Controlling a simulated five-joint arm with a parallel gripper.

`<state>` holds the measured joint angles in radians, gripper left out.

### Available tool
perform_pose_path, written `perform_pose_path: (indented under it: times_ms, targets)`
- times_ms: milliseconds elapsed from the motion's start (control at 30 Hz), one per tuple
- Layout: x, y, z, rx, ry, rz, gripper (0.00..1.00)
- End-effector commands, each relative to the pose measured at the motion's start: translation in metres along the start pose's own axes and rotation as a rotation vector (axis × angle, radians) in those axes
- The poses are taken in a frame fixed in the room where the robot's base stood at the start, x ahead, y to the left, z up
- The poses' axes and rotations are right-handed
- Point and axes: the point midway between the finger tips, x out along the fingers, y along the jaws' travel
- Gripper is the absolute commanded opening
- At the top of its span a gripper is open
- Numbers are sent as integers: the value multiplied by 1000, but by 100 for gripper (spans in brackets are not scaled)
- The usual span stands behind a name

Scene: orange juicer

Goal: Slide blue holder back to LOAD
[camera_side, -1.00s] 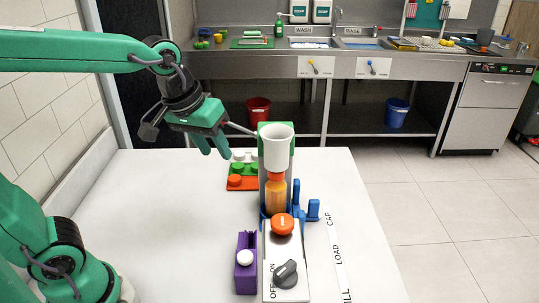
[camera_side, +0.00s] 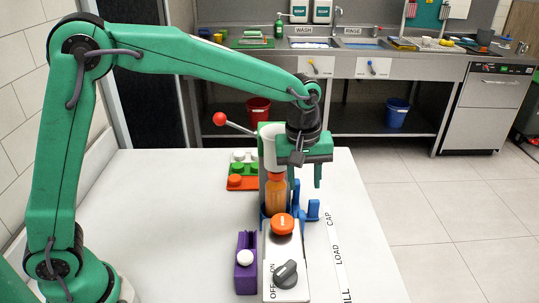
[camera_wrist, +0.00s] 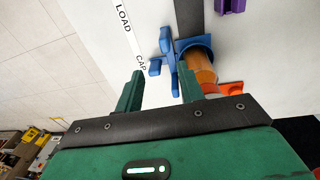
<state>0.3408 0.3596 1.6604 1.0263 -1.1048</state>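The blue holder (camera_side: 313,211) stands at the front of the juicer, its upright tabs on the right beside the CAP end of the white label strip (camera_side: 338,255). An orange-filled bottle (camera_side: 275,197) is in the holder. The wrist view also shows the holder (camera_wrist: 167,42) with the bottle (camera_wrist: 201,66), and a tab close to the word CAP. My gripper (camera_side: 303,182) is open and empty, fingers pointing down above the holder's right side. In the wrist view my gripper's fingers (camera_wrist: 160,88) are spread, the right one overlapping the view of the bottle.
The juicer's white cylinder (camera_side: 267,150) and its red-knobbed lever (camera_side: 220,118) are left of my gripper. A purple holder (camera_side: 246,262), an orange button (camera_side: 282,224) and a grey dial (camera_side: 286,273) are in front. A tray of caps (camera_side: 242,175) lies left. The tabletop right of the strip is clear.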

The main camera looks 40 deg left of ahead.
Motion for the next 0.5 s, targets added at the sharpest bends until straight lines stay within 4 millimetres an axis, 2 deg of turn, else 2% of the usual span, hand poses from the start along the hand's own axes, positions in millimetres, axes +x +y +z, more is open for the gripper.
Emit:
perform_pose_path:
  times_ms: [33,200,333,500]
  targets:
    - [13,-1,-1,-6,-11,-21,38]
    - [42,-2,-1,-17,-32,-66,38]
    - [53,-3,-1,-21,-40,-82,38]
    - [56,-3,-1,-23,-42,-86,38]
